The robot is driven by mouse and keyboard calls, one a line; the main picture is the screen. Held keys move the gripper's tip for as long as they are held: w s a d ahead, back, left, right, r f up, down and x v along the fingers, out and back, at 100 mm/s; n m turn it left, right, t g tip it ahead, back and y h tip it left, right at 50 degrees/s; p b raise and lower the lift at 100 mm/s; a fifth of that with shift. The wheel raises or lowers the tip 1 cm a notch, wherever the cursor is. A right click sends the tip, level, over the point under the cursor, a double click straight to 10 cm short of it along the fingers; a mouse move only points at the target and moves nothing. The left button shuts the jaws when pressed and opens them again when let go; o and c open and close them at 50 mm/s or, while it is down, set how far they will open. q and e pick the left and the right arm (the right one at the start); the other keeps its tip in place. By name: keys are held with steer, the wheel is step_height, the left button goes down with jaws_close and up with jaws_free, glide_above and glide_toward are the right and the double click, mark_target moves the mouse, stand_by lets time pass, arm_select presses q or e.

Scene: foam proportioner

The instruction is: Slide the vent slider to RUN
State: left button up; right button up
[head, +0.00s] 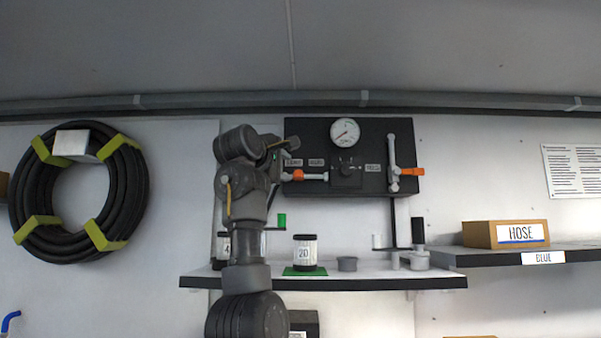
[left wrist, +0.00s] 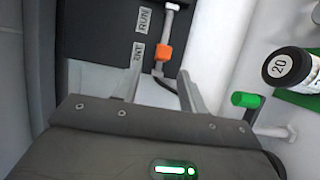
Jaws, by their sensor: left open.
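The vent slider is an orange block (head: 298,175) on a grey rod (head: 316,177) at the lower left of the black panel (head: 360,125). It sits near the left label (head: 292,162), apart from the RUN label (head: 316,162) to its right. In the left wrist view the orange block (left wrist: 164,52) is beside the half-hidden label (left wrist: 138,54), and the RUN label (left wrist: 145,20) is farther up. My left gripper (left wrist: 161,72) is open, its two fingertips just short of the block on either side, apparently not holding it. In the head view my left wrist hides part of the gripper (head: 281,168).
The panel also has a gauge (head: 345,131), a dark knob and an orange-handled valve (head: 412,171). A shelf (head: 350,284) below holds a jar marked 20 (head: 305,251) and small parts. A green-ended handle (left wrist: 245,100) lies close to the gripper's right. A hose coil hangs at left.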

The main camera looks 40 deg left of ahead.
mark_target(297, 171)
arm_select(q)
steer(key=p+x, duration=0.1)
steer(key=x, duration=0.1)
steer(key=p+x, duration=0.1)
steer(key=x, duration=0.1)
steer(key=p+x, duration=0.1)
steer(key=x, duration=0.1)
steer(key=shift+w+d, duration=0.25)
steer(key=shift+w, duration=0.1)
steer(key=x, duration=0.1)
steer(key=p+x, duration=0.2)
steer(key=shift+w+a+f, duration=0.2)
steer(key=shift+w+f, duration=0.05)
steer(key=shift+f, duration=0.05)
steer(key=shift+p, duration=0.4)
steer(key=shift+w+f, duration=0.1)
steer(key=shift+w, duration=0.2)
jaws_close()
arm_select(e)
step_height(297, 171, up, 6)
steer(key=shift+w+d+r, duration=0.2)
steer(key=shift+w+d, duration=0.05)
steer(key=shift+w, duration=0.1)
